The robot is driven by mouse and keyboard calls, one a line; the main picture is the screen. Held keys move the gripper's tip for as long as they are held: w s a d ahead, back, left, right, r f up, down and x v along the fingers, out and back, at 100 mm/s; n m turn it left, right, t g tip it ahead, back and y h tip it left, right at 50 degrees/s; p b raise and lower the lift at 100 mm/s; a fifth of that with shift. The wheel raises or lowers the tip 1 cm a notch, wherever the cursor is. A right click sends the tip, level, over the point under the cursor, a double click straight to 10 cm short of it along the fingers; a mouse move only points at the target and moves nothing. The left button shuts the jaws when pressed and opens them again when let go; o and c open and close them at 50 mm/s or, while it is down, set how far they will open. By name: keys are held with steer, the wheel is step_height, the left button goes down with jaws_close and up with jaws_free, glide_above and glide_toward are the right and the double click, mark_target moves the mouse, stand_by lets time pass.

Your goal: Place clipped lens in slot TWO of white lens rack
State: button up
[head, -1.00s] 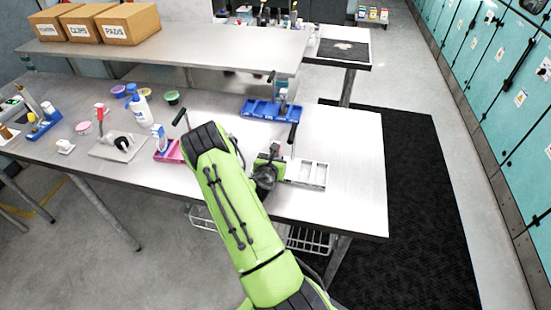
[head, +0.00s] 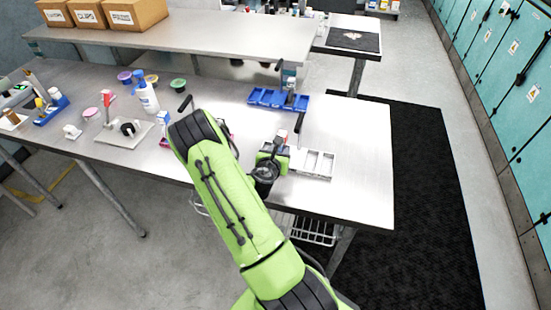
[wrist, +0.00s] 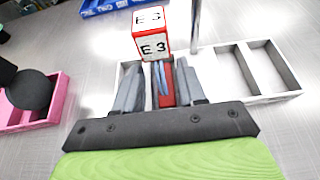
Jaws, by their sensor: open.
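The white lens rack (wrist: 272,97) lies on the metal bench, and it also shows in the head view (head: 328,165). Two empty slots show at its right; its left part is mostly hidden by my gripper. The clipped lens, a red clip with a white block marked "E 3" (wrist: 154,48) and a thin bluish lens (wrist: 160,80), stands upright at the rack's left part. I cannot tell which slot it is in or how deep it sits. My gripper (wrist: 160,85) is open, with one finger on each side of the clip and lens.
A thin grey post (wrist: 195,25) rises just behind the rack, close to the clip. A pink tray (wrist: 45,117) with a dark round thing is at the left. A blue tray (head: 265,98) lies farther back. The bench right of the rack is clear.

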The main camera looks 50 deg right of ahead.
steer(key=s+a+r+m+y+b, duration=0.1)
steer(key=s+a+r+m+y, duration=0.15)
steer(key=a+r+m, duration=0.4)
steer(key=s+a+r+m+y, duration=0.2)
steer(key=a+r+m+y, duration=0.2)
steer(key=a+m, duration=0.6)
steer(key=s+a+r+m+y+b, duration=0.1)
steer(key=s+a+r+m+y, duration=0.35)
steer(key=a, duration=0.65)
steer(key=s+a+r+m+y, duration=0.1)
steer(key=s+a+r, duration=0.5)
steer(key=a, duration=0.3)
steer(key=shift+s+a+m+y, duration=0.15)
steer(key=shift+s+m+y, duration=0.15)
